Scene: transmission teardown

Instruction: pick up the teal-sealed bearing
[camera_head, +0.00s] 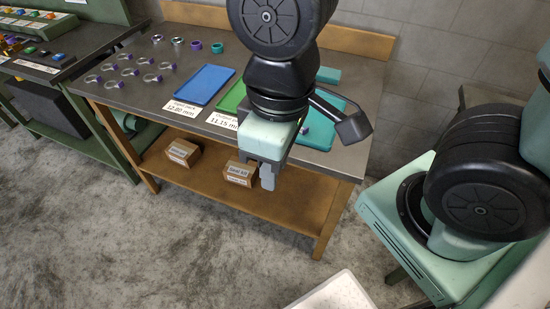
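The teal-sealed bearing (217,47) is a small teal ring at the back of the dark workbench top, at the right end of a short row. A purple ring (196,45) lies just left of it, and two silvery rings (177,41) lie further left. My gripper (267,182) points down in front of the bench's front edge, well to the right of and nearer than the bearing. The gripper is small and seen from behind, so its finger gap is unclear. No held object shows.
Several clear-and-purple rings (130,71) lie on the bench's left part. A blue tray (205,85), a green tray (233,97) and a teal tray (345,118) lie to the right, the latter two partly hidden by my arm. Cardboard boxes (183,152) sit on the lower shelf.

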